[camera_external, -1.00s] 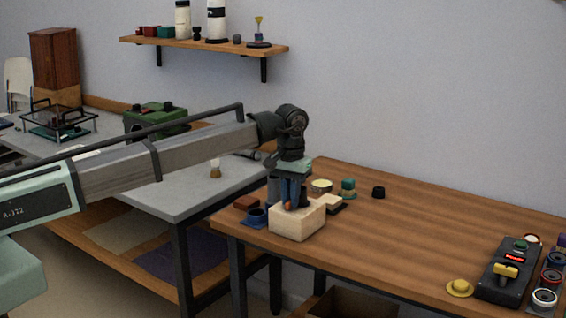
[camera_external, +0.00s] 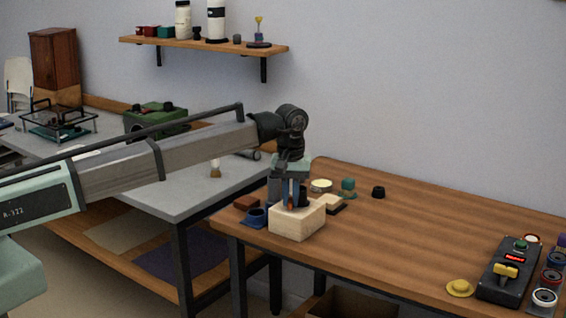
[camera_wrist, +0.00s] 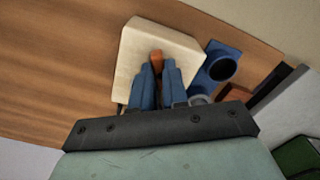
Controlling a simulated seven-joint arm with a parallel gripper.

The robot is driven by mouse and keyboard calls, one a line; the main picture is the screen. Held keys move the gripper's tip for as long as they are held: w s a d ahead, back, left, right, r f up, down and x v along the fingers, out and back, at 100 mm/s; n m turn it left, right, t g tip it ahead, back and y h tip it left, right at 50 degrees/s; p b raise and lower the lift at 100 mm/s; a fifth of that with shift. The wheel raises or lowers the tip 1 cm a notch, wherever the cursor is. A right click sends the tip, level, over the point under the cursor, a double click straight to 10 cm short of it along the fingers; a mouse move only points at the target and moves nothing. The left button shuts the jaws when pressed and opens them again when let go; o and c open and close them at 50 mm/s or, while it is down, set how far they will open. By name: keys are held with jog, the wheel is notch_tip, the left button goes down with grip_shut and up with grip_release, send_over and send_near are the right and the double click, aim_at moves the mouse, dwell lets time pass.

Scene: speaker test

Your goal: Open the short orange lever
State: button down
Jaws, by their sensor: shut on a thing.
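The short orange lever (camera_wrist: 156,57) stands on a pale wooden block (camera_wrist: 135,58). In the wrist view its top end shows between the tips of my blue fingers, and the rest is hidden by them. My gripper (camera_wrist: 158,70) is shut on the lever. In the external view the block (camera_external: 298,221) sits near the left end of the brown table, with my gripper (camera_external: 290,203) pointing down over it. Only a small bit of orange shows there between the fingers.
A blue holder (camera_external: 255,218) and a red-brown block (camera_external: 246,202) are close to the left of the wooden block. A green-topped piece (camera_external: 348,187) and a black knob (camera_external: 378,192) are behind it. A black control box (camera_external: 510,270) stands far right. The table's middle is clear.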

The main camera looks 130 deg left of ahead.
aim_at(291, 200)
jog(key=c, duration=1.1)
grip_release()
jog(key=shift+c, duration=0.2)
notch_tip(291, 200, up, 14)
jog(key=shift+f, duration=0.1)
